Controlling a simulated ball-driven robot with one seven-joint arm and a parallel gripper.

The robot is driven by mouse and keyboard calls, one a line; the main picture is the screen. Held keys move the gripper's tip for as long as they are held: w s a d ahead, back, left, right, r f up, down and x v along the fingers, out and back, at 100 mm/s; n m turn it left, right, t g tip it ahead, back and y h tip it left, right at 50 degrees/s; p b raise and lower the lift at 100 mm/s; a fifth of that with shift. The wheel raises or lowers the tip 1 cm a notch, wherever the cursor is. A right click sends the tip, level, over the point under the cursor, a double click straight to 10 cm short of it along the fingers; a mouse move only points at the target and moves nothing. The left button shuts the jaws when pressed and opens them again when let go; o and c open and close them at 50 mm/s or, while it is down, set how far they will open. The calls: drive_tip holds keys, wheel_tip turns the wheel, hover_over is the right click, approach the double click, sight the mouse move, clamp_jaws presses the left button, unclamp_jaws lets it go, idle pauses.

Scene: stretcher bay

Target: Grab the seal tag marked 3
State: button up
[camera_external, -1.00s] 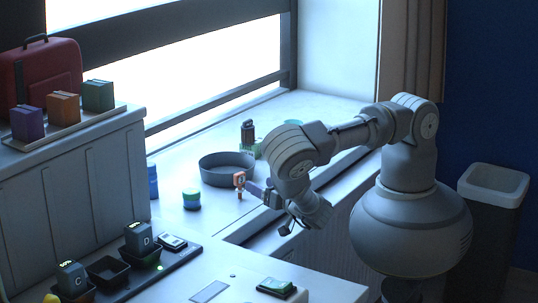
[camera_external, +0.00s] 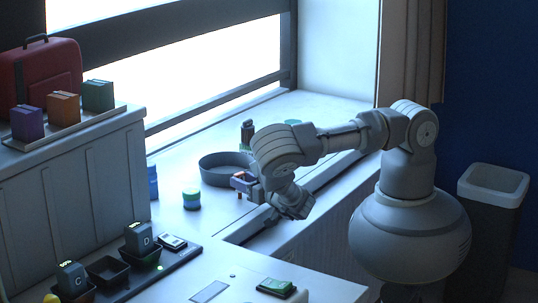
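A small orange thing (camera_external: 239,196) stands on the window ledge in front of the round grey pan; it may be the seal tag, but I cannot read a 3 on it. My gripper (camera_external: 243,182) is right at it, with a finger across its middle, so only small orange parts show. I cannot tell whether the fingers are closed on it or only around it.
The round grey pan (camera_external: 225,174) is just behind my gripper. A blue-and-green round container (camera_external: 191,199) stands to the left, and a dark upright device (camera_external: 247,133) behind. The counter in front holds black bins (camera_external: 108,271) and a green-screened device (camera_external: 276,287).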

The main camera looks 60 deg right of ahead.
drive_tip(key=c, duration=0.6)
